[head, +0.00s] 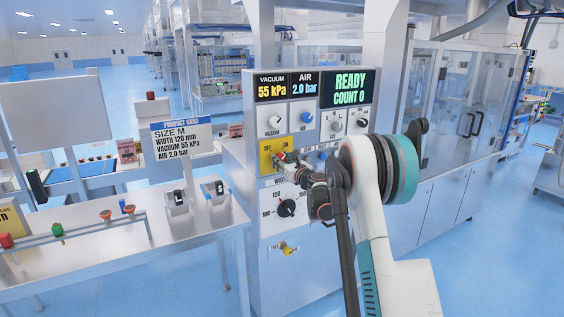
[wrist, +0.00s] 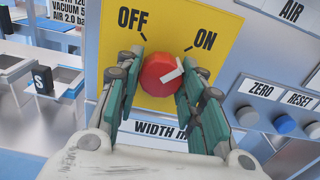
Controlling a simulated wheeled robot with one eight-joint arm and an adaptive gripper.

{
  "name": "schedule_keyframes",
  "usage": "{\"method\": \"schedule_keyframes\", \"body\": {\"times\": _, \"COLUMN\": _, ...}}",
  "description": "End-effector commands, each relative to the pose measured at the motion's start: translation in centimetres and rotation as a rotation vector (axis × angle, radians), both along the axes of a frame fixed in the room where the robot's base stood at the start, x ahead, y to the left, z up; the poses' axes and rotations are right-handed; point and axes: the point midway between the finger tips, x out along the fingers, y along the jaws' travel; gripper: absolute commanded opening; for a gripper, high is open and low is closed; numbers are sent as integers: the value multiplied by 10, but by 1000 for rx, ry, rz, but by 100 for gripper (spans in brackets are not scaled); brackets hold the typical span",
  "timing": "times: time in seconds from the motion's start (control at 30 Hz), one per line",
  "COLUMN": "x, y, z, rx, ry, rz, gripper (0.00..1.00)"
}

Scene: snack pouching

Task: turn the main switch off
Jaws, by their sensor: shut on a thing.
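The main switch (wrist: 166,76) is a red knob with a white pointer mark on a yellow plate (wrist: 165,22) lettered OFF at left and ON at right. The pointer slants up and right, toward ON. In the head view the switch (head: 280,157) is on the control panel's front, partly covered by my gripper. My gripper (head: 287,165) reaches the panel from the right. In the wrist view its green-padded fingers (wrist: 163,80) stand on either side of the knob, shut on it.
The display (head: 348,88) reads READY, COUNT 0. Below the switch is a black WIDTH dial (head: 286,208). ZERO (wrist: 247,116) and RESET (wrist: 284,124) buttons sit close to the right finger. A steel table (head: 120,245) with S and L blocks stands left of the panel.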

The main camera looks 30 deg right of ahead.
Motion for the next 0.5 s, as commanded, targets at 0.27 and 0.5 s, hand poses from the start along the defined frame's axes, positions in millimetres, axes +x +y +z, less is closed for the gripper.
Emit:
{"method": "schedule_keyframes", "body": {"times": 0.27, "x": 0, "y": 0, "z": 0, "rx": -150, "ry": -5, "rz": 0, "gripper": 12}}
{"method": "schedule_keyframes", "body": {"times": 0.5, "x": 0, "y": -1, "z": 0, "rx": -366, "ry": -12, "rz": 0, "gripper": 12}}
